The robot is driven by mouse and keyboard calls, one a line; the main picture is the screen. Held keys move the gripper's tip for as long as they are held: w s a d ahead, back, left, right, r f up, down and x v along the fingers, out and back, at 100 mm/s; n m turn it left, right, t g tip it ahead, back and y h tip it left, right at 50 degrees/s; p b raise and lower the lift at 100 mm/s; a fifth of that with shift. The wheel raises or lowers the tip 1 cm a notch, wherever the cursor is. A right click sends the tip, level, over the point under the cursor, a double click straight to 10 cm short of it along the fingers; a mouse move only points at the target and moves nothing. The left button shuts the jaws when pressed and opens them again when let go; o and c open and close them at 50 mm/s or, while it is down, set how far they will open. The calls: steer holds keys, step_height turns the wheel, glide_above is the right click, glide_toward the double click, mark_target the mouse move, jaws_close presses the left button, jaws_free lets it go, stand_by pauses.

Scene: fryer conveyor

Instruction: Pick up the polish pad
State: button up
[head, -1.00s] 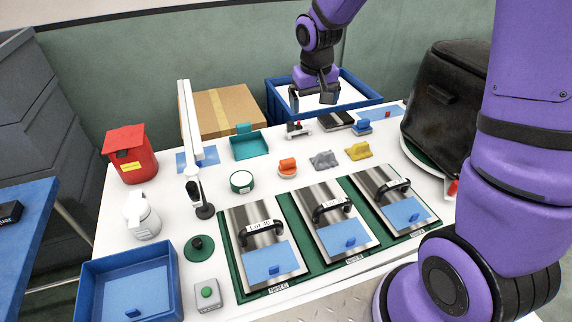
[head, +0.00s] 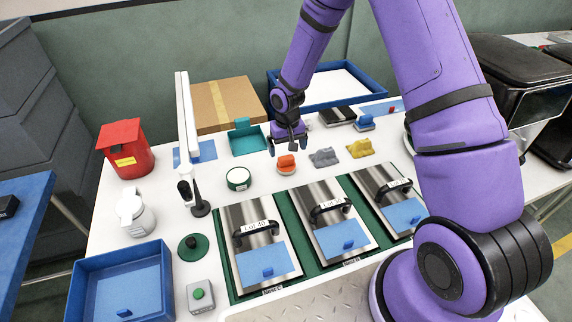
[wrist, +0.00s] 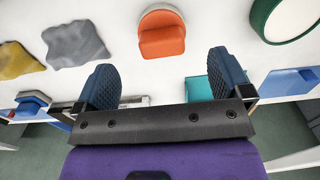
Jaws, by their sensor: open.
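An orange block-shaped pad on a round pale base (head: 286,164), which I take to be the polish pad, sits on the white table behind the lidded metal panels. It also shows in the wrist view (wrist: 162,40), ahead of the gap between my fingers. My gripper (head: 287,145) is open and empty, just behind and above the pad. In the wrist view my gripper (wrist: 164,78) has its two dark blue fingers spread wide. The pad lies beyond the fingertips, not between them, and nothing shows touching it.
A grey cloth-like lump (head: 324,157) and a yellow one (head: 360,148) lie to the right. A green-rimmed round tin (head: 238,179) is at left. A teal tray (head: 249,141) and blue bin (head: 378,84) stand behind. Black-handled metal lids (head: 258,222) are in front.

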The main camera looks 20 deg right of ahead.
mark_target(287, 159)
steer(key=shift+f, duration=3.85)
steer(key=shift+c, duration=0.5)
steer(key=c, duration=0.9)
